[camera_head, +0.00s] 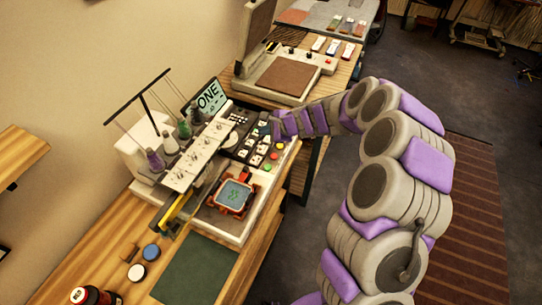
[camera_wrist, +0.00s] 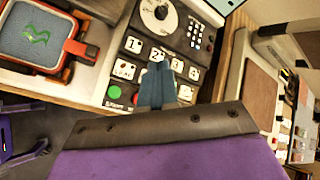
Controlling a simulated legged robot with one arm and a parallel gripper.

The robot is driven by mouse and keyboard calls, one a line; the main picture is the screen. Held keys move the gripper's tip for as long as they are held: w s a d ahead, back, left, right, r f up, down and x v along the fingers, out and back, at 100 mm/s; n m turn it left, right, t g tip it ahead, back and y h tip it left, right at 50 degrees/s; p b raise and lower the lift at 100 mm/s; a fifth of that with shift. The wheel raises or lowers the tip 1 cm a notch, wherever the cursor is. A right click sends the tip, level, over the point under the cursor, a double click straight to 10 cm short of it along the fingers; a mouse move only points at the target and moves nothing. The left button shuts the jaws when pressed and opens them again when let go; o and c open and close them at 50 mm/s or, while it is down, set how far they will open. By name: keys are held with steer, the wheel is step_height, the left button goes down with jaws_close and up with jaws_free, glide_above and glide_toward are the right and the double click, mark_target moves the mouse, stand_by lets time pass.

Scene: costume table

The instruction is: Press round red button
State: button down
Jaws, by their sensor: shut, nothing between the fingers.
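The round red button (camera_head: 273,156) sits in a short row on the right edge of the embroidery machine's control panel (camera_head: 243,135), beside a green button (camera_head: 267,167). In the wrist view, the green button (camera_wrist: 114,92) shows left of my fingers, and the red one is mostly hidden behind them. My gripper (camera_head: 276,128) reaches in over the panel's right side. In the wrist view, its blue-grey fingers (camera_wrist: 154,82) are together and empty, in front of the numbered white keys. I cannot tell how far the tips are from the panel.
A red hoop (camera_head: 235,196) lies at the machine's near end. Thread spools (camera_head: 155,161) and a screen (camera_head: 209,98) stand behind the panel. An open heat press (camera_head: 285,76) is on the far table. A green mat (camera_head: 196,270) lies in front.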

steer(key=w+d+f+m, duration=0.2)
steer(key=w+d+f, duration=0.1)
steer(key=d+f, duration=0.15)
steer(key=b, duration=0.6)
glide_above(276, 157)
steer(key=shift+t+h, duration=0.4)
steer(key=f, duration=0.7)
steer(key=shift+a+f, duration=0.2)
steer(key=shift+f, duration=0.2)
steer(key=shift+a+f+b, duration=0.2)
steer(key=shift+f+b, duration=0.3)
steer(key=shift+f, duration=0.05)
steer(key=shift+d+r, duration=0.1)
steer(key=shift+d, duration=0.35)
steer(key=shift+a, duration=0.3)
steer(key=shift+d, duration=0.2)
steer(key=shift+a, duration=0.1)
